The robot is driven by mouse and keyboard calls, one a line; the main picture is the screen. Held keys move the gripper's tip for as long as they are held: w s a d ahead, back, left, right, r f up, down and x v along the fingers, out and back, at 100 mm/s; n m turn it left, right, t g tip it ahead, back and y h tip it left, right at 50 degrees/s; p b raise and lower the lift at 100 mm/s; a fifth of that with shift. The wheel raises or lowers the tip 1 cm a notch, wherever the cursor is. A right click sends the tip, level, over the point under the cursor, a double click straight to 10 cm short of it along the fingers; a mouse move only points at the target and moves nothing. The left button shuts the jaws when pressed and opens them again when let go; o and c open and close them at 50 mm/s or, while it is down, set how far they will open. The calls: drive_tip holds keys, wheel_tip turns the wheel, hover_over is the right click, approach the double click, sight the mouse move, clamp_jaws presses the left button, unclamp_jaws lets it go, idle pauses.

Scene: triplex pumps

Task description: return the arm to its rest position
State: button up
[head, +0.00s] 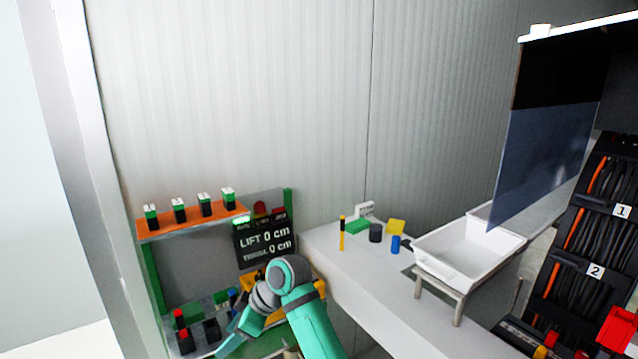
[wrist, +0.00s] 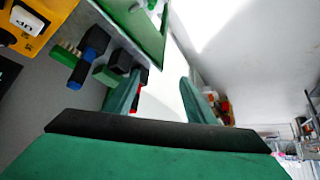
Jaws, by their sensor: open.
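My arm (head: 312,325) is teal with dark grey joints and shows at the bottom of the head view, in front of a green-framed shelf unit (head: 148,275). It is bent, with its far links reaching down and left towards the lower shelf. In the wrist view my gripper (wrist: 163,90) has its two teal fingers apart, with nothing held between them. A red-tipped dark block (wrist: 138,75) shows close beside the left finger; I cannot tell whether they touch.
An orange upper shelf (head: 190,222) bears several green-and-black blocks. A display (head: 265,242) reads "LIFT 0 cm". A white counter (head: 350,275) to the right holds small items and a white tray (head: 465,278). Cable racks (head: 590,240) stand at far right.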

drive_tip(key=s+a+f+m+t+y, duration=0.2)
drive_tip(key=a+f+m+t, duration=0.15)
drive_tip(key=f, duration=0.35)
drive_tip(key=s+a+f+m+t+y, duration=0.2)
drive_tip(key=a+f+m, duration=0.15)
drive_tip(key=f, duration=0.35)
drive_tip(key=s+d+f+m+t+h, duration=0.4)
drive_tip(key=s+d+f+m+t, duration=0.2)
drive_tip(key=s+d+f+m, duration=0.5)
drive_tip(key=s+d+t+h, duration=0.1)
drive_tip(key=s+d+h, duration=0.3)
drive_tip(key=s, duration=0.5)
drive_tip(key=s+d+t+h, duration=0.1)
drive_tip(key=s+d+h, duration=0.1)
drive_tip(key=s+d, duration=0.6)
drive_tip(key=s+d+r, duration=0.2)
drive_tip(key=s+r, duration=0.3)
drive_tip(key=s, duration=0.2)
drive_tip(key=s+d+r+t+h, duration=0.1)
drive_tip(key=s+d+r, duration=0.2)
drive_tip(key=s+r, duration=0.2)
drive_tip(key=s, duration=0.2)
drive_tip(key=shift+s+n, duration=0.4)
